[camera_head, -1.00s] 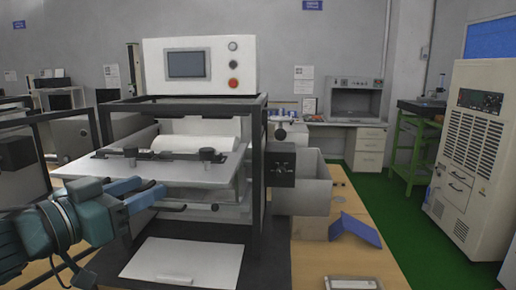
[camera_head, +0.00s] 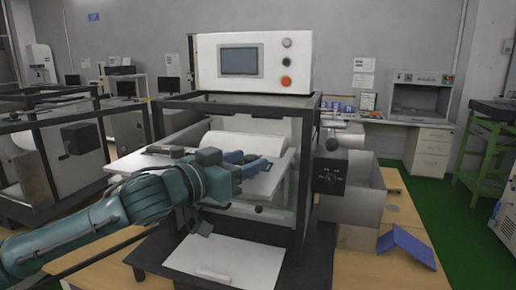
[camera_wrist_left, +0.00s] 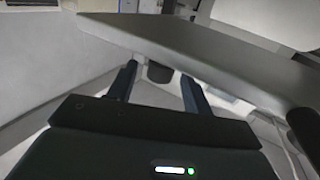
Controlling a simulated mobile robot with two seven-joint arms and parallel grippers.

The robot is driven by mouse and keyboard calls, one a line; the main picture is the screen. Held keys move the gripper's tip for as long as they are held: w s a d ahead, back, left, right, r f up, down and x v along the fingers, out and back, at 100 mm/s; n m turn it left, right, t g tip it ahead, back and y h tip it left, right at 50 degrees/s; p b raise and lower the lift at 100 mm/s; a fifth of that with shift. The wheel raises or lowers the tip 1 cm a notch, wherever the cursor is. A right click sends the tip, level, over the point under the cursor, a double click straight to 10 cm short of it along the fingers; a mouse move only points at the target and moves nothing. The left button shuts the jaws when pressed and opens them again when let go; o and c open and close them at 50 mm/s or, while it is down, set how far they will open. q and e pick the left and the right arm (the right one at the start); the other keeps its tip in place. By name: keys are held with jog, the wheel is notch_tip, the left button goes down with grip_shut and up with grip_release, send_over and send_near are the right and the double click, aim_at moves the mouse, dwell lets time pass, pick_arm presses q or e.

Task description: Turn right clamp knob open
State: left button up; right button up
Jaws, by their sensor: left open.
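The tilted grey plate (camera_head: 284,170) with its clamp bar projects from the front of the machine. The right clamp knob (camera_head: 251,158) is a small dark shape, mostly covered by my gripper. My left gripper (camera_head: 254,164) is open at the plate's right part, its blue fingers pointing right. In the left wrist view, a dark cylindrical knob (camera_wrist_left: 158,72) lies against the plate edge, between the open fingers (camera_wrist_left: 158,88). Contact cannot be told. My right gripper is out of view.
The machine's black frame (camera_head: 305,150) surrounds the plate on the right. A white roller (camera_head: 245,143) lies behind the plate. A white sheet (camera_head: 225,262) lies below. A black control box (camera_head: 345,180) and a grey bin (camera_head: 368,205) stand on the right.

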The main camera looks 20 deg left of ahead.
aim_at(257, 157)
pick_arm(q)
jog(key=shift+p+x, duration=0.35)
jog(key=shift+x, duration=1.75)
jog(key=shift+c, duration=0.2)
jog(key=c, duration=0.9)
